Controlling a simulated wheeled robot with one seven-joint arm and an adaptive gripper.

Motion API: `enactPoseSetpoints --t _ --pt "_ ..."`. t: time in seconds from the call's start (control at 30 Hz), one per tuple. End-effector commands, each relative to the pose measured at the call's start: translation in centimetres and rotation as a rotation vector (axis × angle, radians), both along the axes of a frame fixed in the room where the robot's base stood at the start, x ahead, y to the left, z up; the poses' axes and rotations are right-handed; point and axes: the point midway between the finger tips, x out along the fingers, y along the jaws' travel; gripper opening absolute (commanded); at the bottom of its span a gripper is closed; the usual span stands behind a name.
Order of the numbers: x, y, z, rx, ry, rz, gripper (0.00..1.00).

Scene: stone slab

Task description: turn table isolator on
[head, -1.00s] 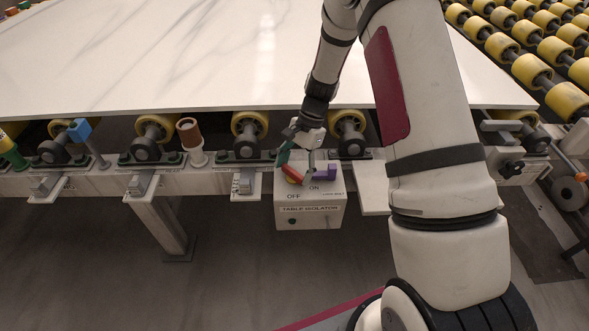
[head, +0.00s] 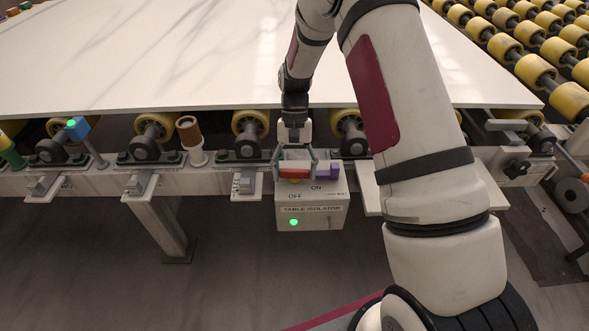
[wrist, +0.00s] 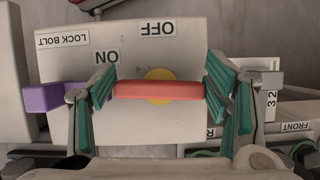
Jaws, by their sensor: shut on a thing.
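The table isolator (head: 311,221) is a pale box below the slab's edge, with OFF and ON printed on top. Its red bar handle (head: 294,173) lies crosswise over a yellow disc (wrist: 160,74); in the wrist view the red handle (wrist: 160,90) runs level. My gripper (head: 297,166) is over the box, its teal finger pads shut on the handle's two ends; the gripper shows in the wrist view (wrist: 160,85) too. A green lamp (head: 294,222) on the box front is lit. A purple lock bolt (head: 327,174) sits at the top right.
The white stone slab (head: 150,60) lies above yellow rollers (head: 154,126). A blue post head (head: 78,130) at left shows a lit green light (head: 71,123). A brown-topped post (head: 189,132) and grey switches (head: 140,184) line the rail. The floor in front is clear.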

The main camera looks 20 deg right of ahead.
Motion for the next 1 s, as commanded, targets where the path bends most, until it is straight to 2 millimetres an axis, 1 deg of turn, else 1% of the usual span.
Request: enactPoseSetpoints --t 0.03,0.3,0.63,0.67,0.7,0.73,0.77,1.0 --pt "1.56 -0.69 0.19 -0.011 -0.049 0.029 0.42" --pt "1.58 -0.81 0.28 -0.011 -0.050 0.067 0.42" --pt "1.59 -0.99 0.30 -0.013 -0.050 0.067 0.42" --pt "1.59 -1.01 0.30 -0.013 -0.050 0.067 0.72" --pt "1.59 -1.02 0.31 -0.013 -0.050 0.067 0.81" --pt "1.59 -1.02 0.30 -0.013 -0.050 0.067 0.88" --pt "1.59 -1.02 0.31 -0.013 -0.050 0.067 0.90" --pt "1.60 -1.04 0.30 -0.014 -0.050 0.065 0.90"
